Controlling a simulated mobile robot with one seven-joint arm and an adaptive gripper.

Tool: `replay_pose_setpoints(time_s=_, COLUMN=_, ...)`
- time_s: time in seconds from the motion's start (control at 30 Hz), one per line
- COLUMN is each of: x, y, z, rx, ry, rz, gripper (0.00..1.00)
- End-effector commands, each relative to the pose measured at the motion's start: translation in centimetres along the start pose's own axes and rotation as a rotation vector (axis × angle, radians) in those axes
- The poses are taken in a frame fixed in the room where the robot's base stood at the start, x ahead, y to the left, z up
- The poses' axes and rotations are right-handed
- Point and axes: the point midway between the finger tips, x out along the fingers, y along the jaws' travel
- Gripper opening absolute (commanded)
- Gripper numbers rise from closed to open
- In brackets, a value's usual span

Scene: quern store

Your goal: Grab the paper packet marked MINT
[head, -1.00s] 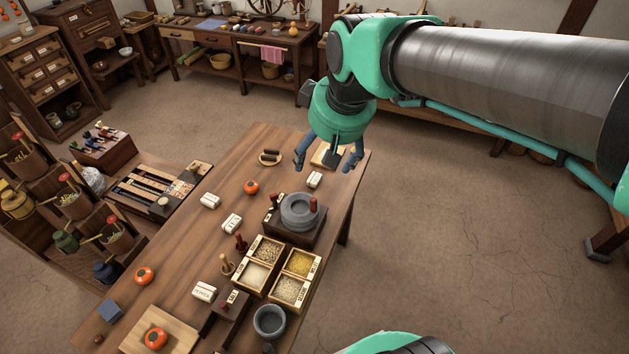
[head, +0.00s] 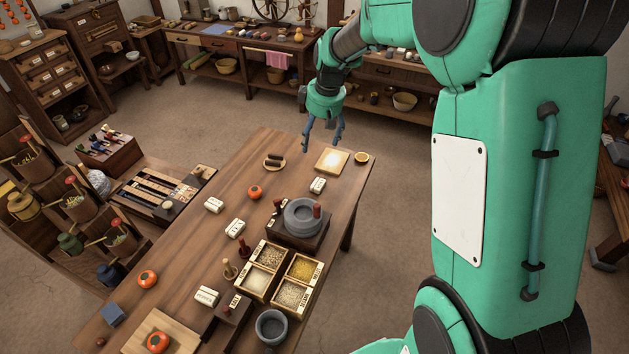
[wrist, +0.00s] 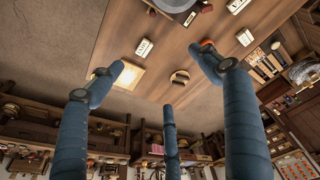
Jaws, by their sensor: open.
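Several small white paper packets lie on the wooden table, and their labels are too small to read surely, so I cannot tell which is marked MINT. One packet (head: 318,185) lies near the far right, beside the quern; it also shows in the wrist view (wrist: 144,47). Others are a left packet (head: 214,205), a middle packet (head: 236,228) and a near packet (head: 206,296). My gripper (head: 322,147) is open and empty, fingers spread, above the table's far end. In the wrist view its fingers (wrist: 158,76) frame the table, with no packet between them.
A stone quern (head: 303,218) stands near the right edge. Grain boxes (head: 268,256) and a stone mortar (head: 271,326) are nearer. Orange fruits sit on the left.

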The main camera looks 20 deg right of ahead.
Motion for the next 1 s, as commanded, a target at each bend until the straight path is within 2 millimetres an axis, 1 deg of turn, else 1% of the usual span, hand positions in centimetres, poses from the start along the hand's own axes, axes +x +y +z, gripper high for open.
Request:
replay_pose_setpoints(time_s=0.03, x=1.8, y=1.0, z=-0.2, rx=-0.012, ry=-0.009, rz=-0.01, gripper=0.77)
replay_pose_setpoints(time_s=0.27, x=8.7, y=4.8, z=-1.2, rx=-0.083, ry=-0.032, rz=-0.042, gripper=0.77)
replay_pose_setpoints(time_s=0.3, x=10.1, y=5.4, z=-1.2, rx=-0.095, ry=-0.036, rz=-0.048, gripper=0.77)
replay_pose_setpoints(time_s=0.5, x=16.3, y=8.1, z=-1.1, rx=-0.153, ry=-0.051, rz=-0.078, gripper=0.77)
replay_pose_setpoints(time_s=0.6, x=18.7, y=9.0, z=-0.9, rx=-0.175, ry=-0.055, rz=-0.088, gripper=0.77)
replay_pose_setpoints(time_s=0.7, x=20.3, y=9.6, z=-0.7, rx=-0.19, ry=-0.057, rz=-0.095, gripper=0.77)
replay_pose_setpoints(time_s=0.8, x=21.1, y=9.9, z=-0.7, rx=-0.2, ry=-0.058, rz=-0.098, gripper=0.77)
replay_pose_setpoints(time_s=1.0, x=21.4, y=10.0, z=-0.6, rx=-0.203, ry=-0.058, rz=-0.099, gripper=0.77)
